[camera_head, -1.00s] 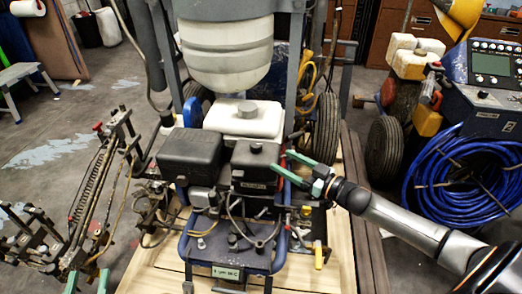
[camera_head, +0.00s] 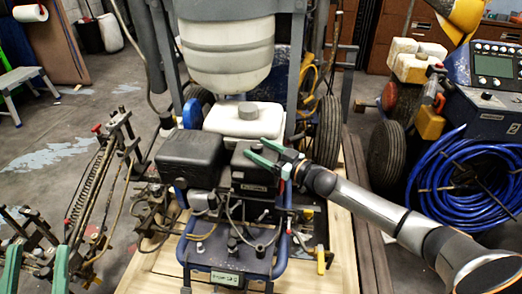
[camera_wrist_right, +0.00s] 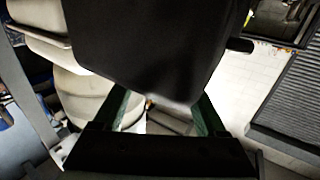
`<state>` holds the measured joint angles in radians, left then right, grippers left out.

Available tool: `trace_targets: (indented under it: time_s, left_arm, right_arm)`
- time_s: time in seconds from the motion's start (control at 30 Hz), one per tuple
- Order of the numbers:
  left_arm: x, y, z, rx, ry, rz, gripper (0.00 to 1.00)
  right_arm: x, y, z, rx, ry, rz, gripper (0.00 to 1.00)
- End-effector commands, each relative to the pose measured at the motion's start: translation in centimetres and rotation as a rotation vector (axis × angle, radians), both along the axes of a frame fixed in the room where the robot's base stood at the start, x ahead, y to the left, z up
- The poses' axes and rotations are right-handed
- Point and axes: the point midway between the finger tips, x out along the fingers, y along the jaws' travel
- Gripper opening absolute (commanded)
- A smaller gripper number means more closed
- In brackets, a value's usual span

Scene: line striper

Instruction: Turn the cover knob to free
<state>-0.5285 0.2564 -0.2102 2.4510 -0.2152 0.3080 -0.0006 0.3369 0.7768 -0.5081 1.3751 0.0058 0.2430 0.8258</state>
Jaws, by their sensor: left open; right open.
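The black engine cover box (camera_head: 252,180) sits at the middle of the machine in the head view. Its round black knob is largely hidden by my right gripper (camera_head: 265,152), and I cannot tell whether the fingers touch it. The right gripper is open, its green fingers spread over the box's top from the right. In the right wrist view a big black body (camera_wrist_right: 150,45), apparently the cover, hides the fingertips; a short dark stub (camera_wrist_right: 238,45) sticks out at its right. My left gripper (camera_head: 37,252) is open and empty at the bottom left, far from the box.
A second black box (camera_head: 190,155) stands just left of the cover. A white tank (camera_head: 243,122) is right behind it. A blue tube frame (camera_head: 232,265) is in front. A blue hose coil (camera_head: 470,180) lies at the right.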

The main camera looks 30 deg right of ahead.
Motion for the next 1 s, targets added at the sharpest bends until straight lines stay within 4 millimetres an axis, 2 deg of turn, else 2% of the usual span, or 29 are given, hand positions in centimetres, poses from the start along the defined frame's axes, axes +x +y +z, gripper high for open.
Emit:
trace_targets:
  time_s: [0.13,0.77,1.0]
  left_arm:
    - [-0.01,-0.01,0.02,0.000,0.000,0.000,0.50]
    - [0.02,-0.02,0.00,-0.001,0.001,0.000,0.50]
    - [0.04,0.00,0.09,-0.001,0.004,0.000,0.50]
  right_arm:
    - [-0.01,0.01,0.00,0.000,0.000,0.000,0.73]
    - [-0.04,-0.02,-0.01,0.000,0.000,0.000,0.02]
    - [-0.04,0.07,0.04,0.001,-0.001,-0.003,0.00]
